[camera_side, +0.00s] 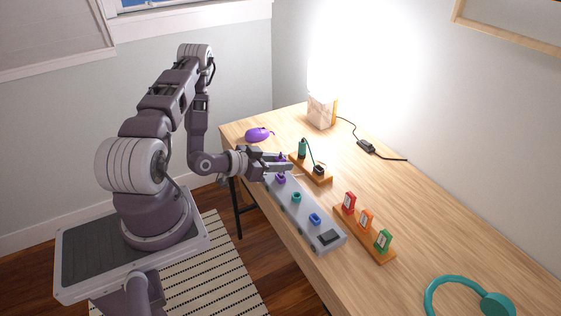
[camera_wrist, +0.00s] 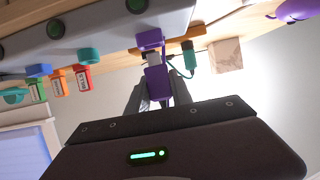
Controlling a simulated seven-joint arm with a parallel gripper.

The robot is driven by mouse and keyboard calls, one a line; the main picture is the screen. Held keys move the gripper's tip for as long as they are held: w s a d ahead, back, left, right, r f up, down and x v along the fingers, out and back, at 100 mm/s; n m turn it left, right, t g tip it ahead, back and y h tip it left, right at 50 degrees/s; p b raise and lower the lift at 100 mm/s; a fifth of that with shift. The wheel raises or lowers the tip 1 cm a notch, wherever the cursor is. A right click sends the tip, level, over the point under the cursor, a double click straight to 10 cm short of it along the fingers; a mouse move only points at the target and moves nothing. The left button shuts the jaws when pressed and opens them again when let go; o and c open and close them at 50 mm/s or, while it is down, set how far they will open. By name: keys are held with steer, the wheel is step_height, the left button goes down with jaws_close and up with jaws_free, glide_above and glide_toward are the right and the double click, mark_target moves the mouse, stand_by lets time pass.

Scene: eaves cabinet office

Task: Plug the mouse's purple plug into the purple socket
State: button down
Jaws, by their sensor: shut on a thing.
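My gripper (camera_side: 279,164) is shut on the purple plug (camera_side: 282,156), which also shows between the fingers in the wrist view (camera_wrist: 158,84). The purple socket (camera_side: 281,178) is at the far end of the grey hub (camera_side: 300,213). In the wrist view the plug's end lines up closely with the purple socket (camera_wrist: 150,40); I cannot tell whether they touch. The purple mouse (camera_side: 258,134) lies on the desk behind my gripper, and part of it shows in the wrist view (camera_wrist: 296,10). Its cable is mostly hidden.
The hub also has a teal socket (camera_side: 297,197), a blue socket (camera_side: 315,218) and a black part (camera_side: 330,237). A wooden holder (camera_side: 323,181) with teal and black plugs stands close behind.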

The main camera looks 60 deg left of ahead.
steer(key=shift+f, duration=1.15)
steer(key=c, duration=1.1)
jaws_free()
steer(key=shift+o, duration=0.2)
steer(key=v, duration=0.7)
steer(key=shift+r, duration=0.1)
